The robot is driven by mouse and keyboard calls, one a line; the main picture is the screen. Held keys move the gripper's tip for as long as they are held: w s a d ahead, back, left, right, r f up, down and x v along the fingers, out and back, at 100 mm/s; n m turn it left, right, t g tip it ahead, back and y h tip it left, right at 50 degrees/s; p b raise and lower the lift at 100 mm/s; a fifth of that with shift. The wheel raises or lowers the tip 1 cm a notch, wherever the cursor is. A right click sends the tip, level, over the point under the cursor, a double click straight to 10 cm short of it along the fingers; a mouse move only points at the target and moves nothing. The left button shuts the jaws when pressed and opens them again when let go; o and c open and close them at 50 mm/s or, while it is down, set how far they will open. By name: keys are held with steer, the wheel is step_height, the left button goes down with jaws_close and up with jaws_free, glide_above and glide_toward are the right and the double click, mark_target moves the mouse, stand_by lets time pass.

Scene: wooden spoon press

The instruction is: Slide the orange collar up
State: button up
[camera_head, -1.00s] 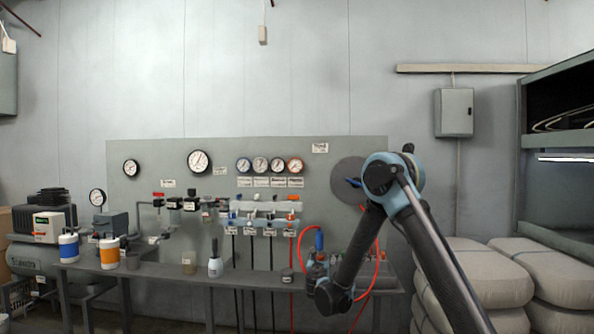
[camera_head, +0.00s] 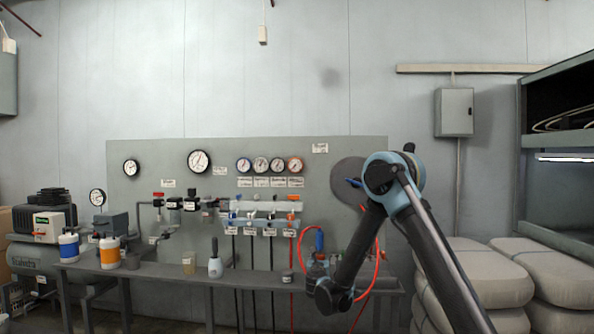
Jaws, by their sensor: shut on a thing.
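A small orange piece (camera_head: 294,198) sits at the right end of the row of fittings on the grey panel; I cannot tell for certain whether it is the collar. My gripper (camera_head: 318,262) is low in front of the bench, below and right of that piece. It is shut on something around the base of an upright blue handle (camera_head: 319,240). The held part and fingertips are mostly hidden by my wrist. An orange-red hose (camera_head: 382,262) loops around beside my gripper.
The grey bench (camera_head: 160,271) carries a blue-banded container (camera_head: 69,247), an orange-banded container (camera_head: 109,253) and a grey bottle (camera_head: 215,262). Gauges and a dark disc (camera_head: 348,171) are on the panel behind. Stacked sacks (camera_head: 480,270) stand at the right.

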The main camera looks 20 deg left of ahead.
steer(key=shift+r, duration=0.6)
stand_by(0.7)
steer(key=o, duration=1.7)
steer(key=v, duration=0.9)
stand_by(0.4)
